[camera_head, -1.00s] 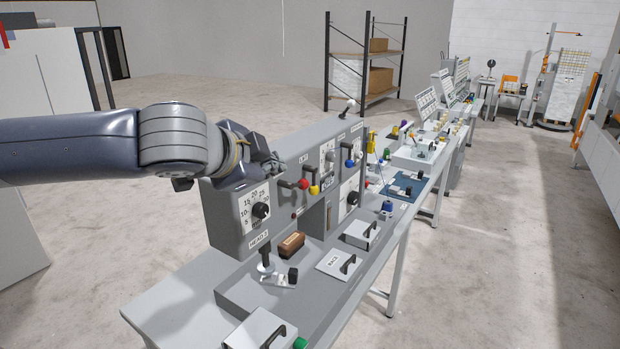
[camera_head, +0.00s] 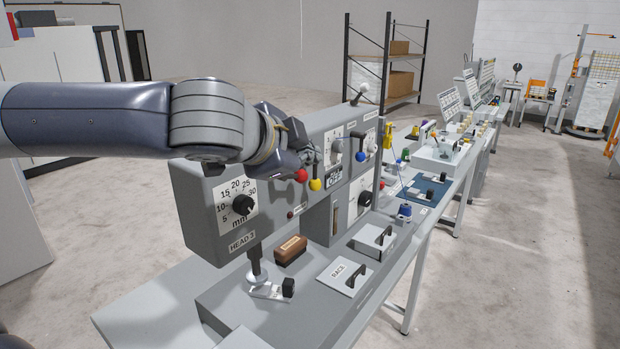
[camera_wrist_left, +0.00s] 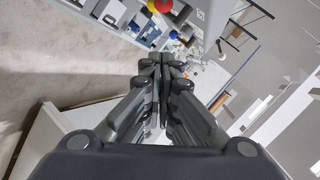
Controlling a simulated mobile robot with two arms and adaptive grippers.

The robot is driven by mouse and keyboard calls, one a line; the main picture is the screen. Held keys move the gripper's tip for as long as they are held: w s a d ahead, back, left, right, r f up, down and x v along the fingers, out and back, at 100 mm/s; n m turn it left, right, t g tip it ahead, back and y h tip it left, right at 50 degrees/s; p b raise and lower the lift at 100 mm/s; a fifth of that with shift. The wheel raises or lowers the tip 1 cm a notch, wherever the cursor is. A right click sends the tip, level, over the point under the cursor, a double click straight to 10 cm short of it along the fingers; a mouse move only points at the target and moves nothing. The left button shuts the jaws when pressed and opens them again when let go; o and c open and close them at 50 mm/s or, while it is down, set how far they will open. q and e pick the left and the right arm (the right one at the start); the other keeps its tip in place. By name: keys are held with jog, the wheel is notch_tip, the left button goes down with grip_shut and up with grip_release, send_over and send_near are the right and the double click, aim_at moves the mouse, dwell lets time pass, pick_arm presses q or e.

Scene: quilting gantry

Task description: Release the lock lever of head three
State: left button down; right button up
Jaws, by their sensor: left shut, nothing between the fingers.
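The grey sewing head (camera_head: 198,212) carries a HEAD plate (camera_head: 243,241), whose number looks like 3, and a dial (camera_head: 243,205). Levers with a red ball (camera_head: 300,175) and a yellow ball (camera_head: 315,184) stick out from its side. Which one is the lock lever I cannot read. My left gripper (camera_head: 301,148) is just above and behind the red ball in the picture; whether it touches the lever is unclear. In the left wrist view its fingers (camera_wrist_left: 163,62) are closed and empty, with the red ball (camera_wrist_left: 163,6) beyond the tips. My right gripper is not in view.
A brown brush (camera_head: 291,250), a RACK plate (camera_head: 345,277) and a handled grey block (camera_head: 372,241) lie on the bed below. A shelf (camera_head: 386,61) stands behind; open floor (camera_head: 500,280) is to the right.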

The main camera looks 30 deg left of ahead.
aim_at(293, 176)
pick_arm(q)
jog(key=w+a+f+p, duration=0.3)
jog(key=w+a+f, duration=0.1)
jog(key=w+f, duration=0.2)
jog(key=shift+w+a+f, duration=0.2)
jog(key=shift+w+a, duration=0.15)
jog(key=shift+w, duration=0.45)
jog(key=shift+d, duration=0.1)
